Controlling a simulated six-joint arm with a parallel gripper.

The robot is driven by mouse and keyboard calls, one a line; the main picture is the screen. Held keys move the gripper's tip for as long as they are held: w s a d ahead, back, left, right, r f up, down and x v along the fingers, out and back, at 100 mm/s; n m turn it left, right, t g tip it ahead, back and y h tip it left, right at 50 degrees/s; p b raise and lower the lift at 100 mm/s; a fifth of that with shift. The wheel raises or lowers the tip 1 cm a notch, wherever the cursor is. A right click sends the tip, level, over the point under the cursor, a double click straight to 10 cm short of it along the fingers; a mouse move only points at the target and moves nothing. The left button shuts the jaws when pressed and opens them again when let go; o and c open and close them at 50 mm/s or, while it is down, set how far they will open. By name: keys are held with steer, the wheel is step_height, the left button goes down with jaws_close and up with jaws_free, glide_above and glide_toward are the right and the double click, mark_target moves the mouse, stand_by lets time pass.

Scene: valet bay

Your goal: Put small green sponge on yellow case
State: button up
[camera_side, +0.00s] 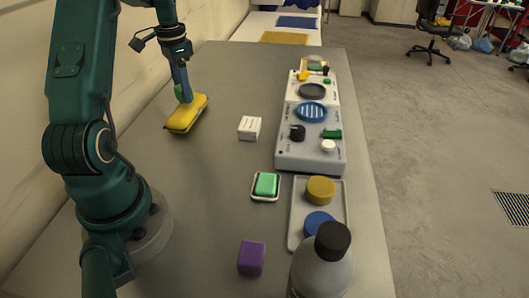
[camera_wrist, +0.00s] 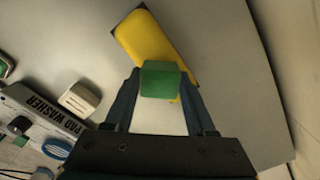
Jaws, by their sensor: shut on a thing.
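My gripper (camera_side: 183,92) is at the yellow case (camera_side: 186,114), far left on the bench. In the wrist view my gripper (camera_wrist: 161,82) is shut on the small green sponge (camera_wrist: 161,80), which sits between the fingertips. The sponge overlaps the near end of the yellow case (camera_wrist: 145,40) there. In the side view only a sliver of the sponge (camera_side: 178,91) shows behind the fingers, at the case's upper edge. I cannot tell whether the sponge touches the case. The case lies flat and closed.
Another green block lies in a white-rimmed dish (camera_side: 256,196). A white box (camera_side: 249,128) is right of the case. A grey pad washer (camera_side: 311,158), a tray (camera_side: 296,226), a purple block (camera_side: 251,257) and a bottle (camera_side: 322,270) stand further right and nearer. A wall runs along the left.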

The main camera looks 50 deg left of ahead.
steer(key=shift+f, duration=0.85)
steer(key=shift+f, duration=0.1)
steer(key=o, duration=1.3)
